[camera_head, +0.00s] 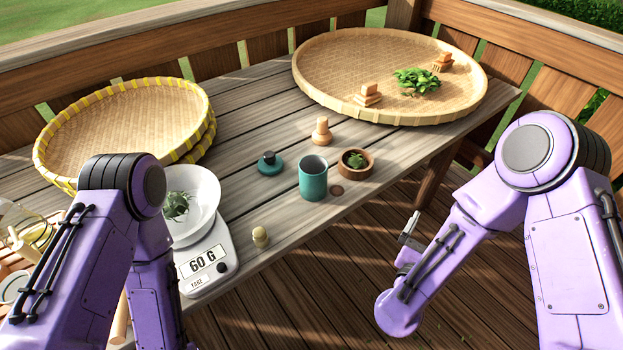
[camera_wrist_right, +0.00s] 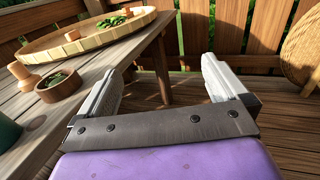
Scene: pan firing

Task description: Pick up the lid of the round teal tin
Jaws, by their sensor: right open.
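The round teal tin (camera_head: 312,182) stands upright and open on the wooden table. Its teal lid (camera_head: 270,168) with a dark knob (camera_head: 269,157) lies flat on the table to the left of the tin, apart from it. A bit of the tin (camera_wrist_right: 8,132) shows at the left edge of the right wrist view. My right gripper (camera_head: 411,230) is open and empty, off the table's front edge, well to the right of the tin and lid. Its two spread fingers (camera_wrist_right: 160,85) show in the right wrist view with nothing between them. My left arm shows, but its gripper is not visible.
A small wooden bowl of leaves (camera_head: 357,167) and a wooden stamp-like piece (camera_head: 321,131) stand close to the tin. A scale (camera_head: 209,252) reading 60 G holds a white dish of leaves. Two large woven trays, yellow-edged (camera_head: 110,115) and round (camera_head: 330,60), sit farther back.

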